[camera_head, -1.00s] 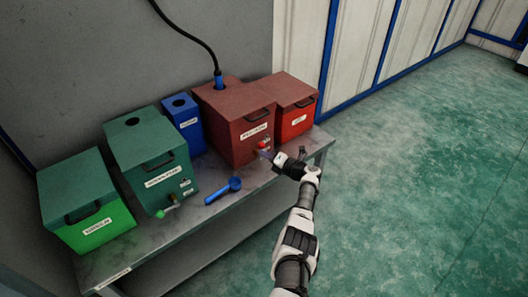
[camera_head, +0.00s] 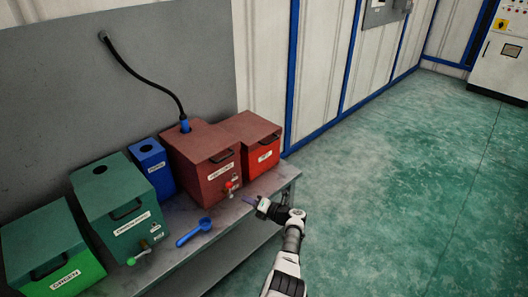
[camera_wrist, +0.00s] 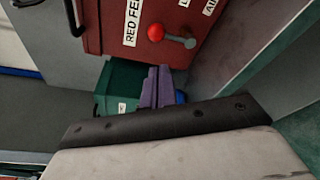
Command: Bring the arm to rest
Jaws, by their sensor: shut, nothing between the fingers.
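My gripper (camera_head: 248,200) is shut and empty, off the front edge of the metal bench, a little right of the red knob (camera_head: 229,185) on the dark red box (camera_head: 205,165). Its purple fingers (camera_wrist: 156,87) show closed together in the wrist view. There the red knob (camera_wrist: 157,31) with its metal lever is above the fingers, apart from them, on the box labelled "RED FEE…". My arm stretches up from the bottom of the head view.
The metal bench (camera_head: 215,228) also carries a bright red box (camera_head: 262,158), a small blue box (camera_head: 153,166), two green boxes, one dark (camera_head: 118,200) and one labelled "GREEN" (camera_head: 50,255), and a blue scoop (camera_head: 195,232). A black hose (camera_head: 145,75) enters the dark red box. The green floor at right is clear.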

